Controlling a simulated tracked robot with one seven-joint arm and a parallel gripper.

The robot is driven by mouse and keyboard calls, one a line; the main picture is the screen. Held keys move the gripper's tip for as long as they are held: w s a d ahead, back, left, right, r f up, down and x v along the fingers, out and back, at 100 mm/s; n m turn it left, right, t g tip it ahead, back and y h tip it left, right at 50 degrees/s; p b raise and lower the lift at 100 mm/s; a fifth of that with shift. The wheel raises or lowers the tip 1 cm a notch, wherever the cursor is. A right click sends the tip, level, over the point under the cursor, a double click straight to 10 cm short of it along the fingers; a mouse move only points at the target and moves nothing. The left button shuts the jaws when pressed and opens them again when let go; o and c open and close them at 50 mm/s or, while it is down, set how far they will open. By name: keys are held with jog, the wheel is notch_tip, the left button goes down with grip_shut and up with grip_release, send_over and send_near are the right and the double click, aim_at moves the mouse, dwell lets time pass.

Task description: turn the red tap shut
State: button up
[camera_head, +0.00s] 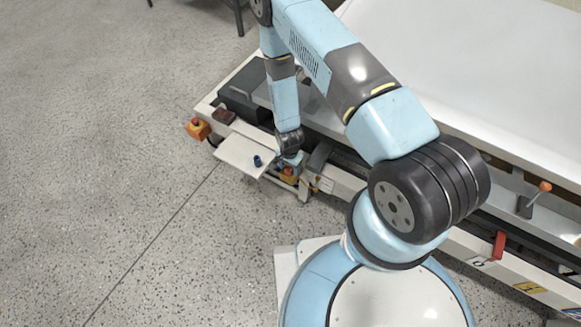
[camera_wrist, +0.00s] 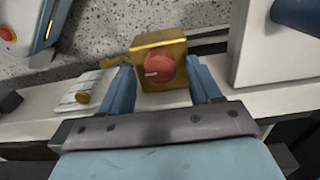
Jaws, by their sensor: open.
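The red tap (camera_wrist: 160,72) is a round red knob with a pale mark, on the face of a yellow box (camera_wrist: 172,48). In the head view the yellow box (camera_head: 288,175) is small and partly hidden by my wrist. My gripper (camera_wrist: 162,80) is open, with one blue finger on each side of the box and knob. The wrist view does not show clearly whether the fingers touch it. In the head view my gripper (camera_head: 291,163) is low at the edge of the bench, and its fingers are hard to make out.
A white plate (camera_head: 238,155) with a blue knob (camera_head: 257,160) is beside my gripper. Another yellow box with a red top (camera_head: 197,128) is at the far left corner. In the wrist view a small brass knob (camera_wrist: 82,97) is left of my fingers. Open floor lies left.

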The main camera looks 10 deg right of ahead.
jog(key=shift+c, duration=0.4)
jog(key=c, duration=0.9)
jog(key=shift+d, duration=0.3)
jog(key=shift+c, duration=0.3)
jog(key=shift+a, duration=0.2)
jog(key=n, duration=0.3)
jog(key=shift+n, duration=0.3)
jog(key=n, duration=0.5)
jog(key=shift+a+f+n, duration=0.1)
jog(key=shift+a+n, duration=0.05)
jog(key=shift+n, duration=0.15)
jog(key=n, duration=0.4)
jog(key=shift+s, duration=0.1)
jog(key=shift+a+n, duration=0.1)
jog(key=shift+n, duration=2.3)
jog(key=shift+s, duration=0.1)
